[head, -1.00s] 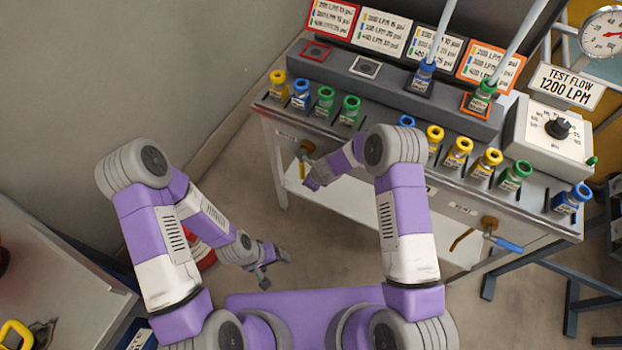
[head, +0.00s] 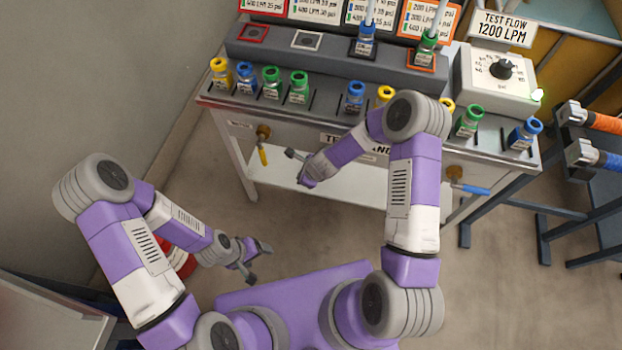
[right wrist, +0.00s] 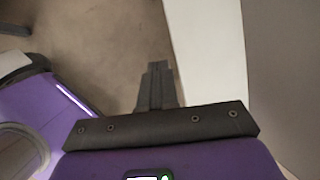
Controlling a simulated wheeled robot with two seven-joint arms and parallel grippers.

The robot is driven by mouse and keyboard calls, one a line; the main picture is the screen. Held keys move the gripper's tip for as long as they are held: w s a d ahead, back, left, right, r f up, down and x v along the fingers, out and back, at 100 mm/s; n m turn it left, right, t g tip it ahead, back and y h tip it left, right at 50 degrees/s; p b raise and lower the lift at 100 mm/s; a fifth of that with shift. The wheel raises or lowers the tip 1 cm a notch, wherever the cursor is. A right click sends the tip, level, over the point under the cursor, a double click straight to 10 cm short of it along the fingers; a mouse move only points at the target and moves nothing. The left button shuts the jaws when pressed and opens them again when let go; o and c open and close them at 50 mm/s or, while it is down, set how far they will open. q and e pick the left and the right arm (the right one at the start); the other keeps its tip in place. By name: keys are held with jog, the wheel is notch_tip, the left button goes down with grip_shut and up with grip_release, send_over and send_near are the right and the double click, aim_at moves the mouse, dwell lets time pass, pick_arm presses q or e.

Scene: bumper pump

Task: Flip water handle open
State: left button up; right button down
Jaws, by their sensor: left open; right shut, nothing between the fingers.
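Two valve handles are on the front of the metal test bench (head: 222,125). A blue lever (head: 474,189) on a brass valve (head: 454,173) at the right points sideways to the right. A yellow lever (head: 264,155) on a brass valve (head: 263,132) at the left hangs down. No readable label tells which is for water. My right gripper (head: 291,154) is shut and empty before the bench front, just right of the yellow lever and apart from it. Its closed fingers show in the right wrist view (right wrist: 157,86). My left gripper (head: 259,262) is open and empty above the floor, well away from the bench.
Several coloured caps stand on the bench top, with two hoses rising behind. A dark rack (head: 585,150) stands farther right. Floor before the bench is clear.

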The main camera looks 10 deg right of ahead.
jog(key=shift+s+d, duration=0.95)
jog(key=shift+d, duration=0.15)
pick_arm(q)
notch_tip(320, 180, up, 7)
jog(key=p, duration=0.7)
jog(key=shift+r, duration=0.15)
pick_arm(e)
jog(key=s+a+r+n+g, duration=0.1)
jog(key=s+r+n, duration=0.1)
jog(key=s+n, duration=0.8)
jog(key=s+a+r+n+g+y, duration=0.1)
jog(key=s+r+n+g, duration=0.1)
jog(key=s+n, duration=0.8)
jog(key=shift+a+r+n+g, duration=0.25)
jog(key=shift+r+n, duration=0.2)
jog(key=shift+n, duration=0.25)
